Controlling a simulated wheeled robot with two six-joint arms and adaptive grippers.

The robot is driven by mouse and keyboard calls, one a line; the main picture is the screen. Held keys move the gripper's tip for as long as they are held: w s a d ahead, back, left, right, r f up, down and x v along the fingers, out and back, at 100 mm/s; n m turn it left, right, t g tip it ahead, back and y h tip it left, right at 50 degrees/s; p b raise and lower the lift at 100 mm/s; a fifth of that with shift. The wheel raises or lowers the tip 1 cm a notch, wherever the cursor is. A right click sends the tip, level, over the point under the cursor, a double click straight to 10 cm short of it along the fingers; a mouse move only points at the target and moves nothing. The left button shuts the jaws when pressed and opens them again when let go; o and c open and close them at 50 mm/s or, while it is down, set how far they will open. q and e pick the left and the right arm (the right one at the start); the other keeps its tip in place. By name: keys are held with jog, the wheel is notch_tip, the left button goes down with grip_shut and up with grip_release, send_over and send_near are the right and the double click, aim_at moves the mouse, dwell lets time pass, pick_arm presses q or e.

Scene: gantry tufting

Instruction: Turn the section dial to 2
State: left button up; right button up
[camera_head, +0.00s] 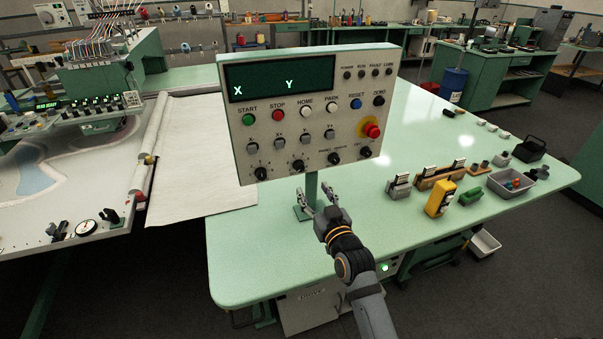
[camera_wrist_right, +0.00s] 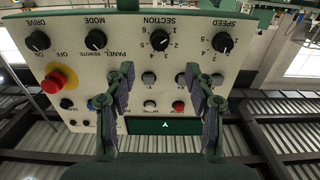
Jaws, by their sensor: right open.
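The section dial (camera_head: 298,165) is a black knob, second from left in the bottom row of the upright control panel (camera_head: 240,130). It also shows in the upside-down right wrist view (camera_wrist_right: 160,40), under the word SECTION, with small numbers around it. I cannot read clearly which number its pointer marks. My right gripper (camera_head: 314,196) is open and empty, just below the panel's lower edge in the head view. In the wrist view, its two fingers (camera_wrist_right: 160,76) stand apart, pointing towards the panel, with the section dial beyond and between their tips. My left gripper is not in view.
The speed dial (camera_wrist_right: 225,43) and mode dial (camera_wrist_right: 96,39) flank the section dial. A red emergency button (camera_head: 372,131) sticks out at the panel's right. A yellow device (camera_head: 440,199) and a grey tray (camera_head: 511,184) stand on the green table (camera_head: 290,265). The table's front is clear.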

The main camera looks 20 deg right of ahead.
aim_at(301, 169)
jog(key=w+p, duration=0.2)
jog(key=w, duration=0.8)
jog(key=shift+w+a, duration=0.15)
jog(key=shift+w, duration=0.1)
grip_shut()
